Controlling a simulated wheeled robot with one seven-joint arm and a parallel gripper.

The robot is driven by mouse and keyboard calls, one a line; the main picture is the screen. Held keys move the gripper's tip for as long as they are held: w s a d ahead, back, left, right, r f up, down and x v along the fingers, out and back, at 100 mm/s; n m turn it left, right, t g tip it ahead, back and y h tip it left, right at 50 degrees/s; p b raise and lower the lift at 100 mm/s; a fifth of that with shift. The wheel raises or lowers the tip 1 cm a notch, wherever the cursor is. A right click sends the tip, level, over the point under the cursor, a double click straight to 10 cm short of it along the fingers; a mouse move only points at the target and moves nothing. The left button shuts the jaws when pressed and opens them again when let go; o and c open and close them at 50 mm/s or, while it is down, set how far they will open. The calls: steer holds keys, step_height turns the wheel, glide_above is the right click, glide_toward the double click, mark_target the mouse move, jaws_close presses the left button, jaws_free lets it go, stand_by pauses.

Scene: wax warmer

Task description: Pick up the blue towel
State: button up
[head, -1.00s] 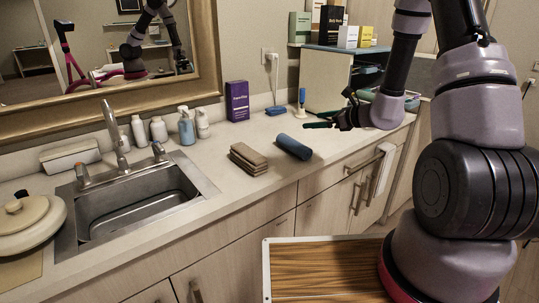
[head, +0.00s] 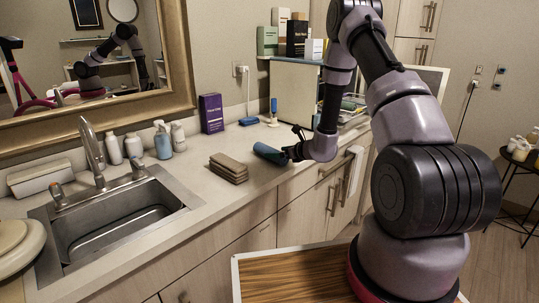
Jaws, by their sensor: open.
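The rolled blue towel (head: 267,153) lies on the counter near its front edge, just right of a folded brown cloth stack. My gripper (head: 288,150) is low over the counter at the towel's right end, with its fingers pointing left towards it. The gripper is open. The fingers are small and dark here, and I cannot tell whether they touch the towel or reach around it.
The brown cloths (head: 229,168) lie close to the towel's left. A purple box (head: 211,113), a blue item (head: 249,121) and several bottles stand along the wall. The sink (head: 120,220) is at left. A white cabinet (head: 296,90) stands behind my gripper.

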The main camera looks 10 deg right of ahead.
steer(key=shift+x, duration=1.4)
steer(key=shift+d+r, duration=0.1)
steer(key=c, duration=1.4)
